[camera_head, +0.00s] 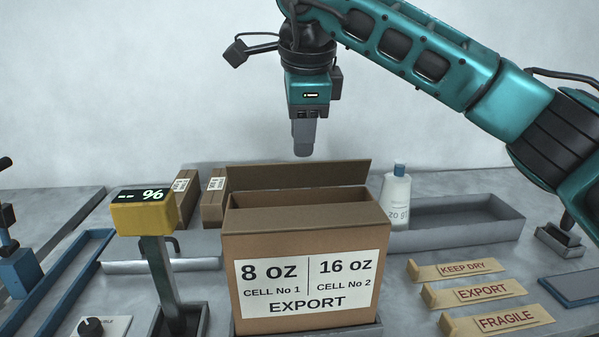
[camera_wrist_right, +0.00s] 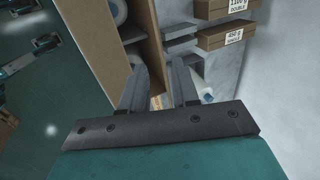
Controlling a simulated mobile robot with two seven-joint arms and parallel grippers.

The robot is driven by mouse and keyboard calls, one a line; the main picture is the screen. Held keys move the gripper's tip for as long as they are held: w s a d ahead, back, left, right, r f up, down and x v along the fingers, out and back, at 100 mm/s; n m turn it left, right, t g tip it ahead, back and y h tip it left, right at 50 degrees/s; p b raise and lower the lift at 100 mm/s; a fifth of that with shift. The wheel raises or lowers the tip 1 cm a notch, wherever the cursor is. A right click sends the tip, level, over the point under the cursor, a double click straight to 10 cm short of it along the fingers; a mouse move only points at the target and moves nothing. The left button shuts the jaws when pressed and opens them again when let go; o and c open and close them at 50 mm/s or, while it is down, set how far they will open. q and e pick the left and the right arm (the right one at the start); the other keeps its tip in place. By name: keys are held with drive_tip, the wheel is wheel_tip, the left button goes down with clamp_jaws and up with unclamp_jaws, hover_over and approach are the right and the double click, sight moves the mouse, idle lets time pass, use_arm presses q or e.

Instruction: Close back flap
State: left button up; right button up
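The cardboard box (camera_head: 307,285) stands in the middle of the bench with a cell label on its front. Its back flap (camera_head: 300,174) stands up along the rear edge. A brown front panel (camera_head: 305,215) lies across the front of the top, with a gap behind it. My right gripper (camera_head: 303,152) points down above the back flap, apart from it. In the right wrist view its fingers (camera_wrist_right: 160,92) are spread with nothing between them. Cardboard panels and pale round items (camera_wrist_right: 115,12) inside the box show there. My left gripper is not in view.
A yellow display (camera_head: 145,217) on a post stands left of the box. A white bottle (camera_head: 396,200) and a grey tray (camera_head: 460,218) are at the right. Labelled wooden blocks (camera_head: 475,293) lie front right. Small brown cartons (camera_head: 213,203) stand behind left.

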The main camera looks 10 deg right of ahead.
sight(300, 170)
drive_tip(key=x, duration=0.8)
drive_tip(key=shift+w+f, duration=0.2)
drive_tip(key=shift+f, duration=0.15)
clamp_jaws()
